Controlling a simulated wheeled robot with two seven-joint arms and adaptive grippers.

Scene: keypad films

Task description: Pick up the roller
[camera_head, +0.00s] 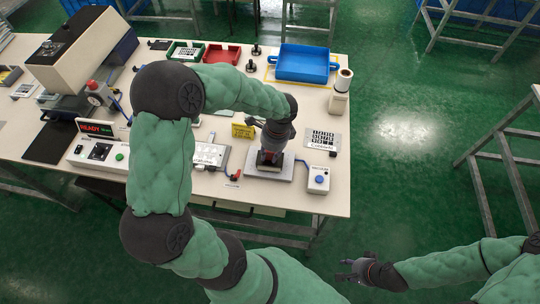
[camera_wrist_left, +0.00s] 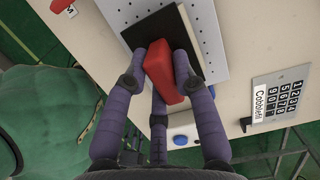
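A small red-handled tool (camera_head: 237,174), which may be the roller, lies on the table to the left of a metal plate (camera_head: 285,172). A red piece with a dark end (camera_wrist_left: 62,5), likely the same tool, is cut by the top edge of the left wrist view. My left gripper (camera_wrist_left: 162,72) is low over the plate. Its fingers are around a red block (camera_wrist_left: 166,82) on a black pad (camera_wrist_left: 178,22); whether they press on it cannot be told. My right gripper (camera_head: 347,270) is open and empty, off the table.
A white box with a blue button (camera_head: 319,180) stands right of the plate. Behind are a keypad card (camera_head: 322,139), a yellow sign (camera_head: 243,131), a white roll (camera_head: 342,80) and a blue tray (camera_head: 303,64). A READY control box (camera_head: 100,150) is at left.

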